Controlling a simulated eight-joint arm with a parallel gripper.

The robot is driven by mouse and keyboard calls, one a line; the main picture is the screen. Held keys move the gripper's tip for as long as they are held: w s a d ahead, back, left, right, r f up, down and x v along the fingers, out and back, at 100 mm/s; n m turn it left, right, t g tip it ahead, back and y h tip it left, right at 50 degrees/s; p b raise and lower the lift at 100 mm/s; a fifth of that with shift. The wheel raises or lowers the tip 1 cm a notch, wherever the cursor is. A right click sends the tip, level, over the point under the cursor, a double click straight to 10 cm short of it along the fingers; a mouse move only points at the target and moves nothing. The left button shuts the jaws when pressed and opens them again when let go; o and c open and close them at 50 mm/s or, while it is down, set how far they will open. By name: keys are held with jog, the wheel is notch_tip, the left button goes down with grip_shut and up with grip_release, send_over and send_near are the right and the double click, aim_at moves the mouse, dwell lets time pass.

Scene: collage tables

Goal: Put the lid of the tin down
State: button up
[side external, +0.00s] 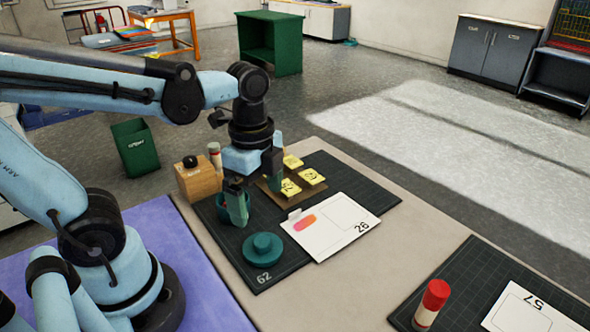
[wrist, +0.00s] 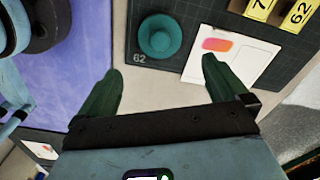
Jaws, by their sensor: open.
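The teal round lid (side external: 263,249), with a knob on top, lies flat on the dark cutting mat near the number 62. It also shows in the wrist view (wrist: 160,37), ahead of my fingers. A teal tin (side external: 221,206) appears to stand on the mat behind one finger, mostly hidden; I cannot see into it. My gripper (side external: 256,207) is open and empty above the mat, apart from the lid. In the wrist view its two green fingers (wrist: 160,65) are wide apart with nothing between them.
A white card (side external: 335,228) marked 26 lies right of the lid. Yellow numbered tiles (side external: 312,176) sit on a brown board behind. A wooden block (side external: 197,182) stands at the mat's back left. A red-capped glue stick (side external: 432,303) stands on another mat. Bare table lies between the mats.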

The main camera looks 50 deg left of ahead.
jog(key=w+n+t, duration=0.1)
jog(key=n+t, duration=0.1)
jog(key=n, duration=0.2)
jog(key=w+a+r+n+t, duration=0.1)
jog(key=w+n+t, duration=0.1)
jog(key=n, duration=0.3)
jog(key=w+n+t, duration=0.1)
jog(key=n+t, duration=0.2)
jog(key=n, duration=0.1)
jog(key=shift+w+a+r+n, duration=0.25)
jog(key=shift+w+n, duration=0.05)
